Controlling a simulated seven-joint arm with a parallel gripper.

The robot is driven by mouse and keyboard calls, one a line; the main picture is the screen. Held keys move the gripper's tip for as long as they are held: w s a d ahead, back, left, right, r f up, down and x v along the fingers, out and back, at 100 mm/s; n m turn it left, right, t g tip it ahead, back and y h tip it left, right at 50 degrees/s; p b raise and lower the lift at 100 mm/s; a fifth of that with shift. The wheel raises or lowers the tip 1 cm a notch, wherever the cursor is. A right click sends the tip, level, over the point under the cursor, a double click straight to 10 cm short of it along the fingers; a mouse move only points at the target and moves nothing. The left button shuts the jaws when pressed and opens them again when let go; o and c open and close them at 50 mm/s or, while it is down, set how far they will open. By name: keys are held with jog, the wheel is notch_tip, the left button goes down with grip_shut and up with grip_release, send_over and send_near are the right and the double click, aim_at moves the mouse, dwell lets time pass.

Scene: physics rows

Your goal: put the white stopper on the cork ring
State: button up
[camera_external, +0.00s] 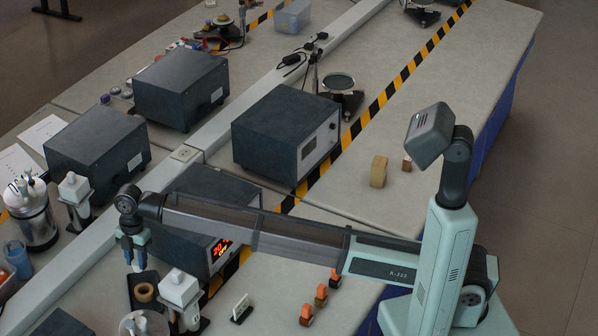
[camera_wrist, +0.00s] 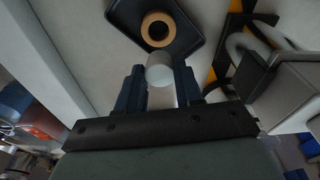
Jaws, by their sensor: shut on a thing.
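My gripper (camera_external: 133,240) is shut on the white stopper (camera_wrist: 160,72). In the wrist view the stopper's pale round end shows between the two dark fingers (camera_wrist: 160,78). In the external view a small pale part of the stopper (camera_external: 134,264) shows between the fingers. The cork ring (camera_wrist: 146,29) is tan with a dark hole, and lies on a small black tray (camera_wrist: 122,12). The ring (camera_external: 144,292) and the tray (camera_external: 134,303) also show in the external view, below the gripper. The stopper appears to be held above the tray, apart from the ring.
A dark box with a red display (camera_external: 222,246) stands right of the gripper. A metal canister (camera_external: 33,213) and a blue cup (camera_external: 18,259) are at the left. Small orange-topped blocks (camera_external: 320,295) are further right.

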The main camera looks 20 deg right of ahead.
jog(key=shift+f, duration=4.3)
jog(key=shift+f, duration=0.6)
jog(key=o, duration=1)
jog(key=shift+r, duration=0.1)
jog(key=r, duration=0.8)
jog(key=w+d+r, duration=0.1)
jog(key=r, duration=0.4)
jog(key=shift+w, duration=0.1)
